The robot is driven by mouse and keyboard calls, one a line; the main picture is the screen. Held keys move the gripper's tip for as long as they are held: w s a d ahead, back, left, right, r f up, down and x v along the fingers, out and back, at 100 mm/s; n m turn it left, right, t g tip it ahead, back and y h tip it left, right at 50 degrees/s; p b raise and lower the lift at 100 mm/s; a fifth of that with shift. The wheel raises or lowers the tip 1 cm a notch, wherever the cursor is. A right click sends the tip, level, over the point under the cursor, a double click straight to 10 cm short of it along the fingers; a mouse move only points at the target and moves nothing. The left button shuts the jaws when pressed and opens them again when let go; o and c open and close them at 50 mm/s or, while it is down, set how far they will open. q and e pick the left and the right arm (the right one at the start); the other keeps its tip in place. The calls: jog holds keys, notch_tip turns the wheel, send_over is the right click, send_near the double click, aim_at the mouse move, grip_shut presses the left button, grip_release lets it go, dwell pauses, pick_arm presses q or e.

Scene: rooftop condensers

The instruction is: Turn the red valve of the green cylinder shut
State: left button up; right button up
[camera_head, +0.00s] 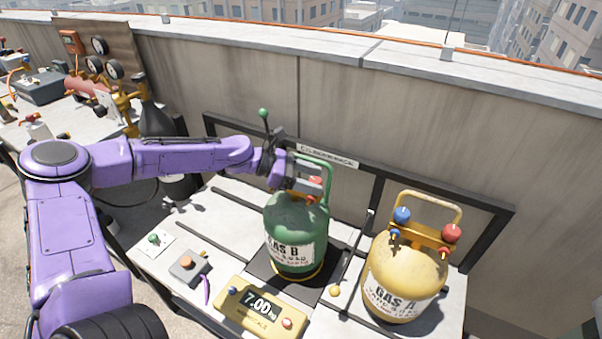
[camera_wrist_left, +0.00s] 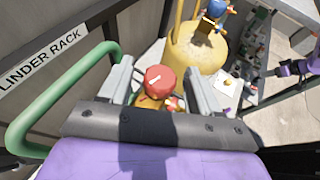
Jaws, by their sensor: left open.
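The green cylinder (camera_head: 297,225), labelled GAS B, stands upright on a dark plate on the bench. Its red valve (camera_wrist_left: 160,78) sits between the two open fingers of my left gripper (camera_wrist_left: 160,85) in the wrist view; I cannot tell whether they touch it. In the head view my left gripper (camera_head: 308,180) is at the cylinder's top, inside its green handle (camera_head: 328,165), and partly hides the valve (camera_head: 315,182). A purple arm part with a dark end shows small at the right of the wrist view; its jaws cannot be made out.
A yellow cylinder (camera_head: 403,280), labelled GAS A, with blue and red knobs, stands to the right. A yellow scale (camera_head: 262,308) reading 7.00 is in front. A dark rack frame (camera_head: 440,205) and concrete wall (camera_head: 420,130) stand behind. Bare bench (camera_head: 215,225) lies to the left.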

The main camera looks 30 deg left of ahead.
pick_arm(q)
jog(key=p+v, duration=0.5)
jog(key=v, duration=0.4)
jog(key=shift+a+p, duration=0.15)
jog(key=shift+p, duration=0.2)
